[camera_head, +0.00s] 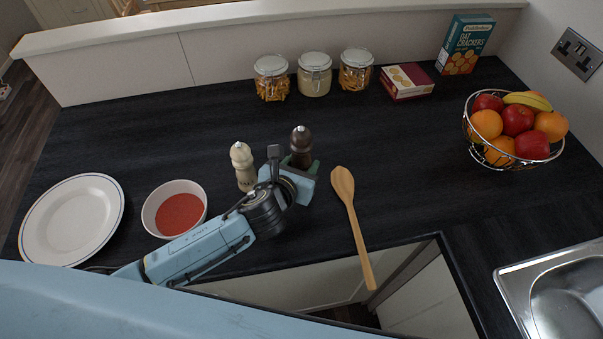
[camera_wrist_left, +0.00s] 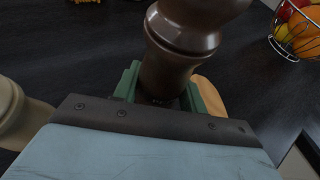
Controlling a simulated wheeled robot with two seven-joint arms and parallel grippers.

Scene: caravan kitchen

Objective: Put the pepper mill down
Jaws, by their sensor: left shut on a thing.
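The dark brown pepper mill (camera_head: 301,140) stands upright on the black worktop (camera_head: 400,150), or very close above it; I cannot tell which. My left gripper (camera_head: 302,167) is shut around the mill's lower body. In the left wrist view the mill (camera_wrist_left: 185,45) rises between the green fingers of the left gripper (camera_wrist_left: 160,95), and its base is hidden. A cream mill (camera_head: 243,163) stands just left of my left gripper, apart from the pepper mill. My right gripper is not in either view.
A wooden spoon (camera_head: 348,205) lies right of my gripper, its handle reaching past the worktop's front edge. A bowl of red soup (camera_head: 158,226) and a white plate (camera_head: 33,225) are left. Jars (camera_head: 314,77) stand behind; a fruit basket (camera_head: 477,150) is right.

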